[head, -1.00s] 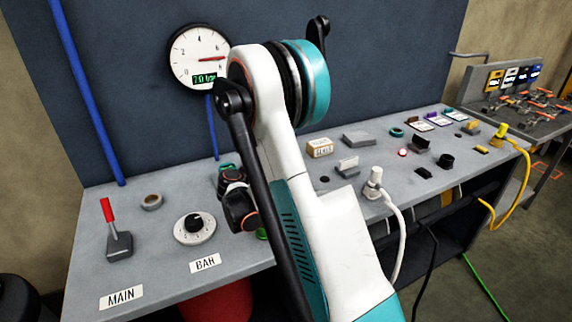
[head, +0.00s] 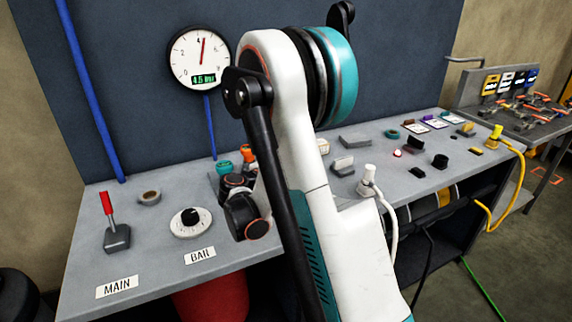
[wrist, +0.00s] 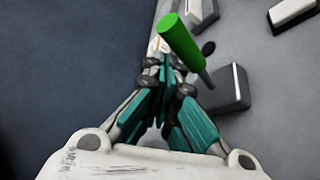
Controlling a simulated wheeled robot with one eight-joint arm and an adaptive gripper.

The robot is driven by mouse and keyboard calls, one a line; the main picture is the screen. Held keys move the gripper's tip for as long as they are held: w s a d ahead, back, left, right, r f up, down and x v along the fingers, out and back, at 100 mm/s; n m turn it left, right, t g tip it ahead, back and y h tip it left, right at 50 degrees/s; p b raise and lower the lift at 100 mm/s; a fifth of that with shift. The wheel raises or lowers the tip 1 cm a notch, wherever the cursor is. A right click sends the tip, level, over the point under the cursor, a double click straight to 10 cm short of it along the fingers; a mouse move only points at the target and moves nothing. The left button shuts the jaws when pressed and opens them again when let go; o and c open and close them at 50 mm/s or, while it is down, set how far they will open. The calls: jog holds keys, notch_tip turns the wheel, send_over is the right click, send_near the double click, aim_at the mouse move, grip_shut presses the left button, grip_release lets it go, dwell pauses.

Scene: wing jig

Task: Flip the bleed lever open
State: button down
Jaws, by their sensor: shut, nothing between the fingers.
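The bleed lever, with a green handle (wrist: 183,44) on a grey shaft, stands tilted from a dark grey base (wrist: 231,92) in the wrist view. My gripper (wrist: 166,72) is shut and empty, its fingertips just left of the handle. I cannot tell whether they touch it. In the head view my arm hides the lever and my fingers. The round gauge (head: 199,55) on the back panel has its needle near upright, and its green display seems to read 4.5.
A red-handled lever (head: 108,205) stands behind the MAIN label (head: 117,287). A dial (head: 190,222) sits to its right. A white plug with a cable (head: 368,178) and several small blocks stand right of my arm.

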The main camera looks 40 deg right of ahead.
jog(key=shift+s+a+f+b, duration=0.1)
jog(key=shift+s+b, duration=0.05)
jog(key=shift+s, duration=0.3)
jog(key=shift+s+a+f+b, duration=0.1)
jog(key=shift+s+b, duration=0.05)
jog(key=shift+s, duration=0.25)
jog(key=shift+s, duration=0.1)
jog(key=w+a+p, duration=0.1)
jog(key=a+p, duration=0.2)
jog(key=a, duration=0.6)
jog(key=shift+w+a+f, duration=0.25)
jog(key=shift+f, duration=0.1)
jog(key=shift+r, duration=0.1)
dwell(0.4)
